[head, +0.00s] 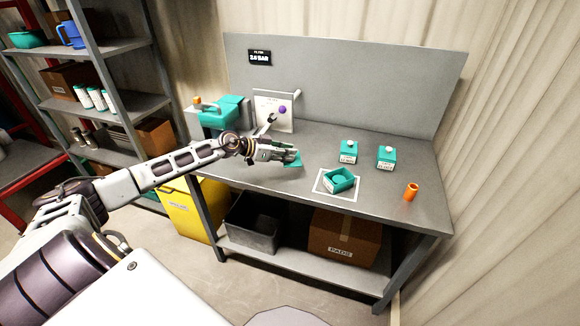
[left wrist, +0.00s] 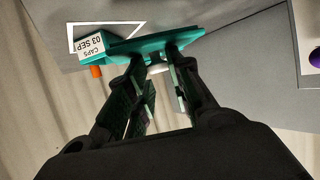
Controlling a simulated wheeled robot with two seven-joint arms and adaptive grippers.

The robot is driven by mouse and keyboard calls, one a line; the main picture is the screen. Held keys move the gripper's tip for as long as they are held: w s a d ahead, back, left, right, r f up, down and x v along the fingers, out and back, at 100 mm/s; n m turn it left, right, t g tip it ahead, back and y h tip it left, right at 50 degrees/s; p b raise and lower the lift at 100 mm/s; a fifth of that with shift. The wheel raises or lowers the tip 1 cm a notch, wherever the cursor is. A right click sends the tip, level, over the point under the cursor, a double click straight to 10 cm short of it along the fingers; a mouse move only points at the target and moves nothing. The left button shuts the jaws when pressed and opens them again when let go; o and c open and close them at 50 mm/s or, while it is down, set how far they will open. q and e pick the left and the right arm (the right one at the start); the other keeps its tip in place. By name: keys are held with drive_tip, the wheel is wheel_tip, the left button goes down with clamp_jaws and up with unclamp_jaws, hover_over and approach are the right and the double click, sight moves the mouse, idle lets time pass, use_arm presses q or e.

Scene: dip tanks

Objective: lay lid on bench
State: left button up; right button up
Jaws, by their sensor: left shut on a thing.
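My left gripper (head: 287,154) is over the left-middle part of the grey bench (head: 310,137). It is shut on a flat teal lid (head: 293,162), which shows just past the fingers. In the left wrist view the fingers (left wrist: 156,62) hold the lid (left wrist: 150,46), with a pale knob between them. I cannot tell whether the lid touches the bench. An open teal box (head: 341,181) sits inside a white square outline to the right; its label (left wrist: 91,45), reading "CAPS 03 SEP", shows in the left wrist view. My right gripper is not in view.
An orange cylinder (head: 411,191) stands near the right end. A teal machine (head: 222,112) and a white panel (head: 273,110) are at the back left. Bare bench lies between gripper and outline.

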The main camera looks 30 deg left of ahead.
use_arm(q)
wheel_tip(320, 180, down, 3)
drive_tip(key=shift+f, duration=0.15)
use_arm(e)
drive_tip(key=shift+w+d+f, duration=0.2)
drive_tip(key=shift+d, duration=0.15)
use_arm(q)
drive_tip(key=shift+f, duration=0.1)
drive_tip(key=shift+f+b, duration=0.4)
drive_tip(key=shift+f, duration=1.4)
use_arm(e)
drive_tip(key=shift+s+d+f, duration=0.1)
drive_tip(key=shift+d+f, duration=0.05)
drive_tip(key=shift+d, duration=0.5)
